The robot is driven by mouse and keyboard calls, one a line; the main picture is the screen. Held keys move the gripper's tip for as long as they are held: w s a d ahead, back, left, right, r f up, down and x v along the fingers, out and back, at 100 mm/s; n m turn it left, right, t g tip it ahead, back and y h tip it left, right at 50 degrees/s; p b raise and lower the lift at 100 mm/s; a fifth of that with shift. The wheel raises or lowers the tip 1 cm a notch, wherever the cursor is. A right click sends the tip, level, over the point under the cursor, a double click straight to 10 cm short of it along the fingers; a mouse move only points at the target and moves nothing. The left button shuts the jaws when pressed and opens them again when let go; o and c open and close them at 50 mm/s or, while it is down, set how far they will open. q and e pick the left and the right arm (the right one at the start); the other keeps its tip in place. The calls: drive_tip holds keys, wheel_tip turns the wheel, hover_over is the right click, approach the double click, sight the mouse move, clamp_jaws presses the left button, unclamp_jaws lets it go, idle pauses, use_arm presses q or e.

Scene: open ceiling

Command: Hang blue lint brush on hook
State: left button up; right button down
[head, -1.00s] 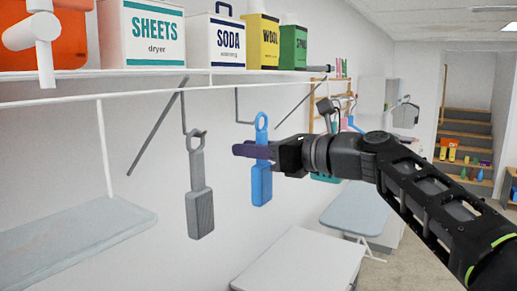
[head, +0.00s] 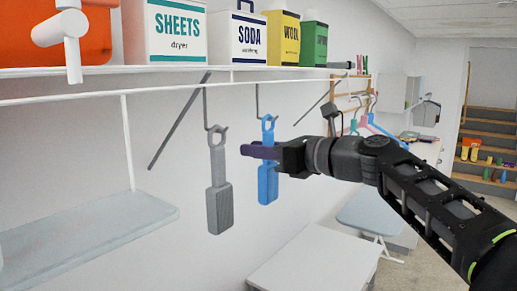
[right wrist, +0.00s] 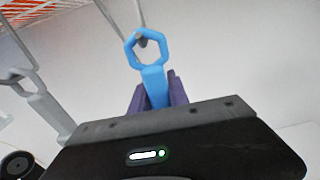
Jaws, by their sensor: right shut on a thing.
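The blue lint brush (head: 268,184) hangs upright with its ring at the top. My right gripper (head: 262,153) is shut on its handle below the ring, with purple fingers on either side. The brush's ring also shows in the right wrist view (right wrist: 131,52). The wire hook (head: 258,103) comes down from the shelf right at the ring. In the right wrist view the hook's end (right wrist: 141,40) overlaps the ring's upper opening; I cannot tell whether it bears the brush. My left gripper is not in view.
A grey lint brush (head: 218,195) hangs on a hook just left of the blue one. Diagonal braces run to the wall. A pale board (head: 85,235) is at lower left and a white surface (head: 315,262) below.

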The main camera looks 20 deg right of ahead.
drive_tip(key=c, duration=1.2)
unclamp_jaws()
drive_tip(key=shift+o, duration=0.2)
drive_tip(key=b+v, duration=0.2)
drive_tip(key=v, duration=0.5)
drive_tip(key=shift+s+d, duration=0.2)
drive_tip(key=shift+s, duration=0.15)
